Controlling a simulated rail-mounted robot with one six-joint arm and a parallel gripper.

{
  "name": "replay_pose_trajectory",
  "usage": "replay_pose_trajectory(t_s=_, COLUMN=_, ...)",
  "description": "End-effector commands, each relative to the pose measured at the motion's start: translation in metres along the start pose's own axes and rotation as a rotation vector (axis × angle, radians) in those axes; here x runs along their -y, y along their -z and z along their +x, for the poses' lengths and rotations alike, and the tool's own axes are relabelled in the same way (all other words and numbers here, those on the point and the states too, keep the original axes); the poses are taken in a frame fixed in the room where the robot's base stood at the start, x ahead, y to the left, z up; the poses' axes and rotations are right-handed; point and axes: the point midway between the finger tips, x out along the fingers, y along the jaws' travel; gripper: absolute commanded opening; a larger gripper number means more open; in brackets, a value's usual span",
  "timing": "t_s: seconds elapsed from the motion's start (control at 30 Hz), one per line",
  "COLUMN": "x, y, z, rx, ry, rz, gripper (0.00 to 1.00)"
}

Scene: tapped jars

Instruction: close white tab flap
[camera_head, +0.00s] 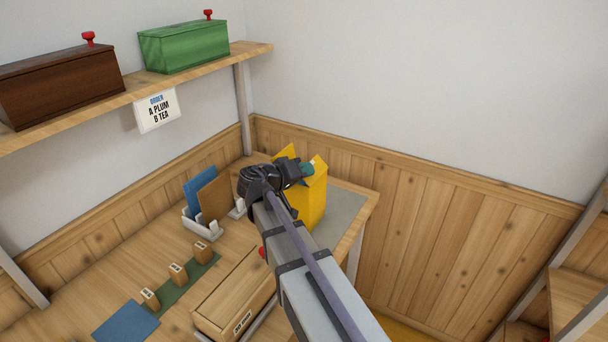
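A yellow box (316,200) stands on the grey mat at the right end of the table. Its upper flaps stand up, one behind my gripper and one to its right. My gripper (306,169) is at the top of the box, over or against its opening; I cannot tell if it touches. A small teal part shows at its tip. Whether the fingers are open or shut cannot be made out. My arm hides the box's left and lower front. I see no white tab on any flap; it may be hidden or too small.
A wooden box (235,293) lies left of my arm. Small wooden blocks (177,273) stand on a green strip. A white holder (207,222) carries blue and brown boards. A shelf (190,80) with brown and green boxes is above left. The grey mat (345,209) is bare at right.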

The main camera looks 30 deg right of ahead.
Motion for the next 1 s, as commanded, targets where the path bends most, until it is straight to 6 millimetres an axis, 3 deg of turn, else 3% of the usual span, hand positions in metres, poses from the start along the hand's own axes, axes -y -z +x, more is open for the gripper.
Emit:
replay_pose_trajectory(t_s=0.17, x=-0.0002, y=0.0002, z=-0.0003, rx=0.0, ry=0.0, rz=0.0, gripper=0.15)
replay_pose_trajectory(t_s=0.33, x=-0.0002, y=0.0002, z=-0.0005, rx=0.0, ry=0.0, rz=0.0, gripper=0.0)
replay_pose_trajectory(t_s=0.93, x=0.0057, y=0.0003, z=-0.0009, rx=0.0, ry=-0.048, rz=-0.116, gripper=0.0)
replay_pose_trajectory(t_s=1.0, x=0.0057, y=0.0003, z=-0.0008, rx=0.0, ry=-0.047, rz=-0.115, gripper=0.11)
